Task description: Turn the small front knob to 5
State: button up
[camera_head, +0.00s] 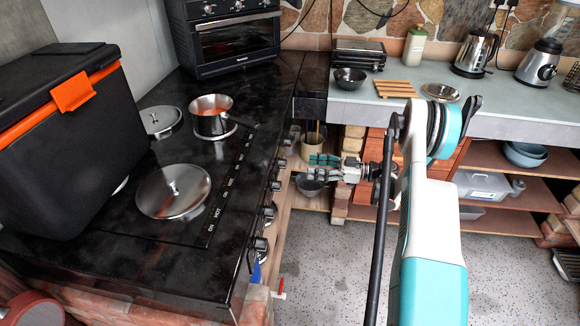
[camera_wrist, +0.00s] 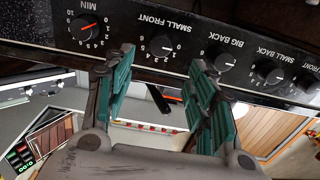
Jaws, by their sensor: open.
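The small front knob (camera_wrist: 162,46) is a dark round knob on the black stove panel. In the wrist view it appears under an upside-down "SMALL FRONT" label, and its pointer seems to be near 0. My gripper (camera_wrist: 160,62) has its two teal fingers spread to the left and right of this knob, with space between them and nothing held. I cannot tell whether either finger touches the knob or panel. In the head view my gripper (camera_head: 314,161) is right of the stove's front edge; which knob there is the small front one is unclear.
Another knob labelled "MIN" (camera_wrist: 84,27) is left of it in the wrist view; the big back knob (camera_wrist: 221,59) and small back knob (camera_wrist: 267,71) are right. The black stove (camera_head: 120,232) bears a saucepan (camera_head: 211,117), lids and a cooler box (camera_head: 65,140). Speckled floor is clear.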

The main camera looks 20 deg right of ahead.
aim_at(283, 164)
jog(key=b+x, duration=0.2)
jog(key=x, duration=0.7)
jog(key=shift+w, duration=0.1)
jog(key=c, duration=1.1)
